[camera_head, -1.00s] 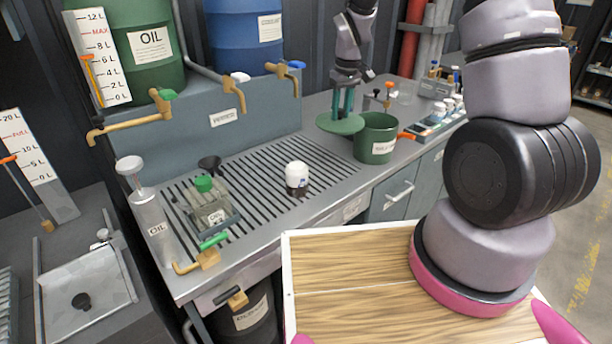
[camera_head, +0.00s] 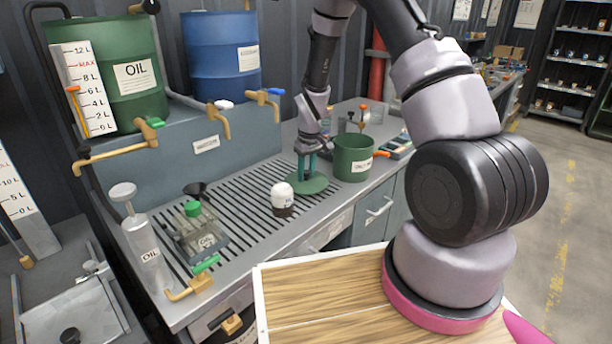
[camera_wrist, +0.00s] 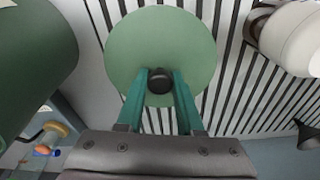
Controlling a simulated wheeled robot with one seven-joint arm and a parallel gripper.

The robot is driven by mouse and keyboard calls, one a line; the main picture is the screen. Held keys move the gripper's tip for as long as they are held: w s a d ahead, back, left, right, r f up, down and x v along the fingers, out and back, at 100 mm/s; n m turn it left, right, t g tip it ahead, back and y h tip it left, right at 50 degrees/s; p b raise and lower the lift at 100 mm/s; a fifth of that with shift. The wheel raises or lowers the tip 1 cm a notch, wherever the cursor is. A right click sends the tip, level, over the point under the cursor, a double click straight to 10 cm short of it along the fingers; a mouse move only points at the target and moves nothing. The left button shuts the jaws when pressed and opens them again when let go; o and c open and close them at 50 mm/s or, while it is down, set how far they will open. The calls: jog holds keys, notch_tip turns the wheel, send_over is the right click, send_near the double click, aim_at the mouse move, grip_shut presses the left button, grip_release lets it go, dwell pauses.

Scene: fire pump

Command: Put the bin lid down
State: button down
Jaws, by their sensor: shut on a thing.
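The bin lid (camera_head: 306,187) is a flat green disc with a black knob (camera_wrist: 160,82). My gripper (camera_head: 307,167) points down and is shut on the knob, its two green fingers on either side of it. The lid lies level at the slatted grille, just left of the green bin; whether it touches the slats I cannot tell. In the wrist view the lid (camera_wrist: 125,45) shows against the slats. The green bin (camera_head: 352,160) stands open-topped on the counter; its side fills the left of the wrist view (camera_wrist: 30,60).
A white-capped jar (camera_head: 282,199) stands on the grille left of the lid. A square glass container with a green cap (camera_head: 200,235) and an oil can (camera_head: 143,240) are further left. Brass taps (camera_head: 220,119) overhang the back. Bare slats (camera_head: 240,170) lie behind the jar.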

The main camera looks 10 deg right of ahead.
jog(key=shift+f, duration=0.4)
jog(key=shift+f, duration=0.15)
jog(key=c, duration=0.5)
grip_release()
jog(key=shift+c, duration=0.2)
